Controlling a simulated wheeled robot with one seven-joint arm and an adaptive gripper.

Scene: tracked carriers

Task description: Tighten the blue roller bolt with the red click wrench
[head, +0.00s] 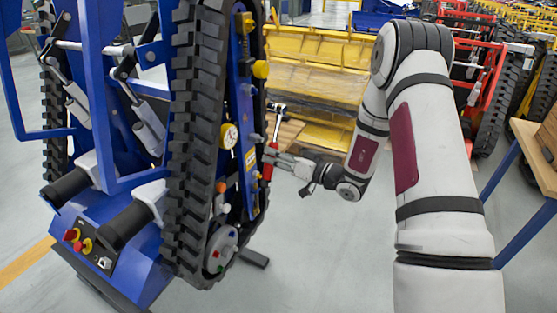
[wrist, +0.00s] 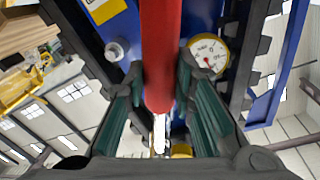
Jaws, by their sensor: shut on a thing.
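The red click wrench (head: 269,163) stands roughly upright beside the carrier's blue side rail, its chrome head (head: 277,107) at the top. My gripper (head: 272,158) reaches in from the right and is shut on the red handle. In the wrist view the red handle (wrist: 160,50) runs between the two green-padded fingers. The tracked carrier (head: 240,95) has several bolts and knobs along its rail. A grey-blue bolt (head: 255,138) sticks out near the wrench. I cannot tell which one is the blue roller bolt, nor whether the wrench head touches any bolt.
A black rubber track (head: 190,140) stands left of the rail. A round gauge (wrist: 208,53) lies close to a finger in the wrist view. Yellow racks (head: 310,75) stand behind, and a wooden-topped table (head: 538,160) stands at the right. Bare floor lies below my arm.

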